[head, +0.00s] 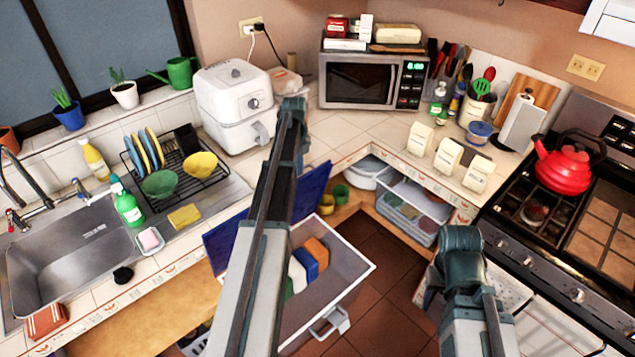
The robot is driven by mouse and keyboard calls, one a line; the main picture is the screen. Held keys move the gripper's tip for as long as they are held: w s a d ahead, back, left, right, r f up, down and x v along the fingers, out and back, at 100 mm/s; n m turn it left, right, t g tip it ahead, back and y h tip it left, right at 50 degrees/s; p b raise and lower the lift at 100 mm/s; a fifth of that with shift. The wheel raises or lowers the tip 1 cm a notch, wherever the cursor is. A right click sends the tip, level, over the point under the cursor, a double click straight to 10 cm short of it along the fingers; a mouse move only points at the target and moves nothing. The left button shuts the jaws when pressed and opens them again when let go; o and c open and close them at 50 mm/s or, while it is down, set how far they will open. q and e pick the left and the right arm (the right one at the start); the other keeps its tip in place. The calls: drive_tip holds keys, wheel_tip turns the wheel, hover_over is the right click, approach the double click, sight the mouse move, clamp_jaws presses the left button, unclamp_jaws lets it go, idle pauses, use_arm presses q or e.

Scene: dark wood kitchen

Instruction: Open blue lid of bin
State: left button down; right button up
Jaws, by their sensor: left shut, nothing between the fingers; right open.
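The bin (354,262) is a pale grey open-topped box with a handle on its front, standing low at the counter's inner corner. Its blue lid (225,238) is raised and tilted up at the bin's back left side, with its right part (313,190) showing past my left arm. The bin's mouth is uncovered, and blue, orange, white and green items show inside. My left arm crosses in front of the lid and bin and hides their middle. My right arm is right of the bin, bent downward. I cannot make out the fingers of either gripper.
The sink (70,262) and dish rack (178,165) are at the left. A white air fryer (235,100) and microwave (371,80) stand behind. The stove with a red kettle (565,165) is at the right. Some floor (385,325) is clear.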

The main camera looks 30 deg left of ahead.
use_arm(q)
drive_tip(key=w+a, duration=0.3)
drive_tip(key=a, duration=0.8)
drive_tip(key=shift+w+b, duration=0.3)
drive_tip(key=shift+b, duration=0.05)
use_arm(e)
drive_tip(key=shift+s+d+f, duration=0.15)
use_arm(q)
drive_tip(key=shift+d, duration=0.1)
